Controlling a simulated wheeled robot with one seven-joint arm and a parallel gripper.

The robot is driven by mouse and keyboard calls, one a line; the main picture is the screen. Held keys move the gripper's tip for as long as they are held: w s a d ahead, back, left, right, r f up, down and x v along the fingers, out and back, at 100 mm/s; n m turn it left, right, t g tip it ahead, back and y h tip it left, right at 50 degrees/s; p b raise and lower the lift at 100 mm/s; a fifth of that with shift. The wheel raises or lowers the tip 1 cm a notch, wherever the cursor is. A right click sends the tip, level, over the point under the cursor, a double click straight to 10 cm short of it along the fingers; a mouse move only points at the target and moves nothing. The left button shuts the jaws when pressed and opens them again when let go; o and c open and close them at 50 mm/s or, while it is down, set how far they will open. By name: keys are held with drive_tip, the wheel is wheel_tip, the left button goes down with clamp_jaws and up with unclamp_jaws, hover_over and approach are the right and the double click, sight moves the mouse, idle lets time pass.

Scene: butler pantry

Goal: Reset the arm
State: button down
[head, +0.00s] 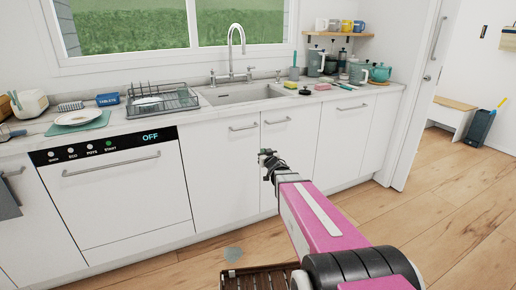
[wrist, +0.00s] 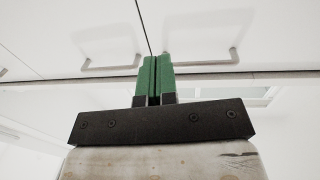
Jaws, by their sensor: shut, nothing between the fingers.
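My gripper (head: 266,157) is stretched out on my pink arm in front of the white cabinet doors below the sink in the head view. In the wrist view its two green fingers (wrist: 155,77) are together, with nothing between them. The cabinet doors and their handles appear beyond the fingertips there. I cannot tell the exact gap between the fingertips and the doors.
A closed dishwasher (head: 120,195) showing OFF stands left of the cabinets (head: 235,180). The counter holds a dish rack (head: 162,101), a plate (head: 78,118), a sink (head: 240,94) and several kettles and pots. A brown slatted item (head: 258,278) lies low beside my arm. Open wooden floor (head: 430,200) lies to the right.

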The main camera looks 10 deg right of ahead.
drive_tip(key=s+d+f+m+g+h, duration=0.2)
drive_tip(key=s+f+g+h, duration=0.15)
drive_tip(key=s+f, duration=0.2)
drive_tip(key=s+d+f+m+g+h, duration=0.1)
drive_tip(key=s+d+f+g+h, duration=0.15)
drive_tip(key=s+f+g, duration=0.35)
drive_tip(key=s+a+f+g+y, duration=0.1)
drive_tip(key=s+g, duration=0.3)
drive_tip(key=s, duration=0.5)
drive_tip(key=s+a+g+y, duration=0.1)
drive_tip(key=s+g, duration=0.3)
drive_tip(key=s, duration=0.5)
drive_tip(key=shift+a+f+n+y, duration=0.3)
drive_tip(key=shift+a+f+n, duration=0.1)
drive_tip(key=shift+a, duration=0.5)
drive_tip(key=shift+w, duration=0.1)
